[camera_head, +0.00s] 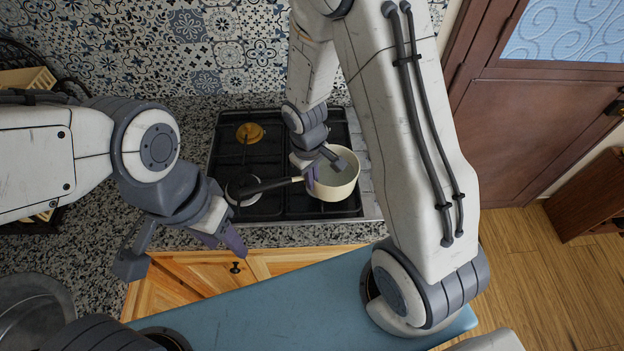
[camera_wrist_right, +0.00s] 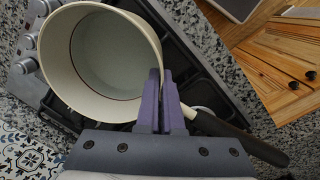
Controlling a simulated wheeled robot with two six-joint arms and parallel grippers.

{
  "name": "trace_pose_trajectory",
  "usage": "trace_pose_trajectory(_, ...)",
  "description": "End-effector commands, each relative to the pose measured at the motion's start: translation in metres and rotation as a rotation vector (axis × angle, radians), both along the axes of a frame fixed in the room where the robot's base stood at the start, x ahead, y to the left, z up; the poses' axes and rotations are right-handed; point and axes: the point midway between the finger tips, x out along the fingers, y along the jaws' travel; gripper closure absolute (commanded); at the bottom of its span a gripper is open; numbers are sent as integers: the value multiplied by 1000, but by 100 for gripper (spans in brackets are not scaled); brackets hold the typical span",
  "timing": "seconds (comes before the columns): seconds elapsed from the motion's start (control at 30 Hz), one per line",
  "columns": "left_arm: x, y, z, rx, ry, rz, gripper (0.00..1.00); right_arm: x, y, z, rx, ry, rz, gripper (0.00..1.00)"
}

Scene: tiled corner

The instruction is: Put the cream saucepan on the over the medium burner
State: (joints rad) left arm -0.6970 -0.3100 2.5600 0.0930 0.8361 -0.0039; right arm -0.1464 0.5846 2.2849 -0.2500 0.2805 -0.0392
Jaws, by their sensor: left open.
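The cream saucepan (camera_head: 343,183) is at the right side of the black gas stove (camera_head: 285,208), over its front right area, with its dark handle (camera_head: 262,187) pointing left. It looks upright and empty. I cannot tell whether it rests on the grate or is just above it. My right gripper (camera_head: 312,178) is at the pan's rim near the handle. In the right wrist view, its purple fingers (camera_wrist_right: 160,100) are close together with the saucepan's wall (camera_wrist_right: 100,108) between them. My left gripper (camera_head: 222,238) is open and empty in front of the stove's left side.
A brass-coloured burner (camera_head: 250,133) shows at the back left of the stove, and a silver burner (camera_head: 243,189) at the front left, partly under the handle. Control knobs (camera_wrist_right: 27,65) line the stove's right edge. Speckled counter (camera_head: 185,120) lies left of the stove.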

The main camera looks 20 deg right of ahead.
Motion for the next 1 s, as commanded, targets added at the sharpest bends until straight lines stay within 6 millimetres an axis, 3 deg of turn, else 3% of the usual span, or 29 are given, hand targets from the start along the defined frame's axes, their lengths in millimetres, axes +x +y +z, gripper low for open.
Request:
trace_pose_trajectory(0.13, 0, 0, 2, 0, 0, 0, 50, 1, 0, -10, 2, -4, 1, 100)
trace_pose_trajectory(0.57, 0, 0, -4, 0, 0, 0, 50, 1, 0, -16, 1, -5, 0, 100)
trace_pose_trajectory(0.63, 0, 0, -2, 0, 0, 0, 50, 0, 0, -15, 1, -2, 0, 74)
trace_pose_trajectory(0.67, 0, 0, -2, 0, 0, 1, 50, 0, 0, -15, 1, -2, 0, 66)
trace_pose_trajectory(1.0, 0, 0, 0, 0, 0, 0, 50, 0, 0, -13, 1, -2, 0, 66)
